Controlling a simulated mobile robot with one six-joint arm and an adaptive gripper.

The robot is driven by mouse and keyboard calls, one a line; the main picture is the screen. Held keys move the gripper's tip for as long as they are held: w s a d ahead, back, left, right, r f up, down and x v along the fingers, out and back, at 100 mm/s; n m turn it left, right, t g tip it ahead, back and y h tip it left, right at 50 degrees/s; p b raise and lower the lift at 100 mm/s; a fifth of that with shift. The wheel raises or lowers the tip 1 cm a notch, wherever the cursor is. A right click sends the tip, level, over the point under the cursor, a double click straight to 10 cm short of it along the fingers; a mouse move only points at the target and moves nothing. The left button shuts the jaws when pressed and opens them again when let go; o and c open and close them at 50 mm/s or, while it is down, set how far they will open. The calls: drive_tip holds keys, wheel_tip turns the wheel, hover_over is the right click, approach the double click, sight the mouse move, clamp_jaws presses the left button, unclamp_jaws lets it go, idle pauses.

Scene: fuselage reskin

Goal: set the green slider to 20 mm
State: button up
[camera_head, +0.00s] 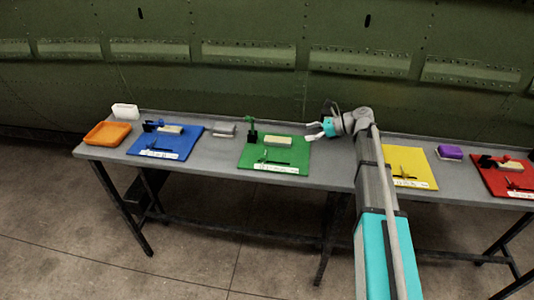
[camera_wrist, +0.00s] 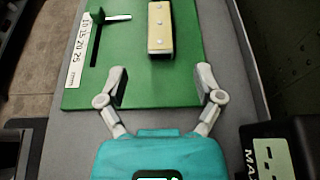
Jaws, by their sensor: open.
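The green board (camera_head: 300,146) lies on the bench, left of my gripper (camera_head: 317,131) in the head view. In the wrist view the green board (camera_wrist: 185,92) lies beyond my open, empty gripper (camera_wrist: 162,82). A dark slot (camera_wrist: 95,52) runs beside a white scale (camera_wrist: 78,52) with 10, 15, 20 and 25 marks. The slider's pale handle (camera_wrist: 118,18) sticks out from the slot near the 10 end; its exact reading is too small to tell. A beige block (camera_wrist: 160,28) sits on the board, apart from my fingers. The fingers appear clear of the handle.
Blue (camera_head: 178,152), yellow (camera_head: 420,165) and red (camera_head: 490,180) boards lie along the grey bench. An orange tray (camera_head: 106,133), a white box (camera_head: 126,111), a grey block (camera_head: 223,129) and a purple block (camera_head: 450,152) stand between or beside them. A green riveted wall (camera_head: 250,90) rises behind.

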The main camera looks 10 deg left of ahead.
sight(263, 156)
idle(0.4)
